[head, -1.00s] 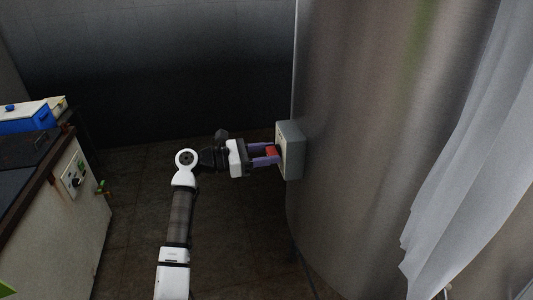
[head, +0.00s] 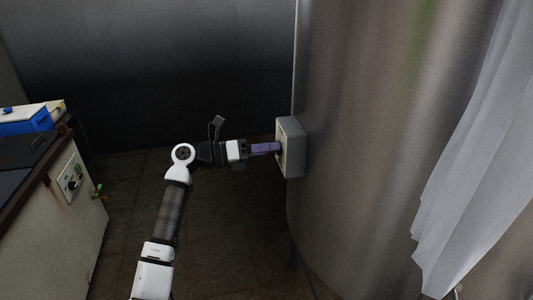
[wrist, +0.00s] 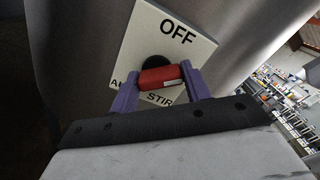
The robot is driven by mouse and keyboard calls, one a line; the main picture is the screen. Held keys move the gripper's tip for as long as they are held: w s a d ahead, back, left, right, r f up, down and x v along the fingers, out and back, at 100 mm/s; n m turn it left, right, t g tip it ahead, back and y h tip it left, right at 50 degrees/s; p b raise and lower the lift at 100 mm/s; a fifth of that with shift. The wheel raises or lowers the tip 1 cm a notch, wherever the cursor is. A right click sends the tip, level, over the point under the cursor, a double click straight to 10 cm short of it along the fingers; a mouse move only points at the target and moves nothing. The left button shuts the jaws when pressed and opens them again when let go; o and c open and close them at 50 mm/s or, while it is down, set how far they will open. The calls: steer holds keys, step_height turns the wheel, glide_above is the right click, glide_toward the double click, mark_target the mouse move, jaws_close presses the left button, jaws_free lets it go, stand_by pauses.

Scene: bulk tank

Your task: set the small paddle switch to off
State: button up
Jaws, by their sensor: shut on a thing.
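The small paddle switch is a red paddle (wrist: 161,77) on a dark round hub, on a pale plate (wrist: 150,31) in the wrist view. The plate reads OFF at its top, with STIR and a partly hidden word lower down. My gripper (wrist: 157,88) has its two purple fingers on either side of the red paddle, shut on it. In the head view my gripper (head: 279,148) reaches the front of the grey switch box (head: 291,148); the paddle is hidden there behind the fingers. The wrist picture is tilted, and the paddle lies across the plate below the OFF word.
The box is fixed to the side of a large steel tank (head: 370,130). A pale curtain (head: 480,160) hangs at the right. A counter (head: 60,220) with a blue box (head: 25,122) stands at the left. Open floor lies between the counter and tank.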

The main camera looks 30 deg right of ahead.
steer(key=n, duration=0.5)
steer(key=shift+w+r+n, duration=0.15)
steer(key=shift+n, duration=0.15)
steer(key=shift+w+n+p, duration=0.1)
steer(key=shift+n+p, duration=0.4)
steer(key=shift+n, duration=1.6)
steer(key=shift+c, duration=0.2)
steer(key=o, duration=1)
steer(key=b+v, duration=0.4)
steer(key=v, duration=0.9)
steer(key=shift+a, duration=0.4)
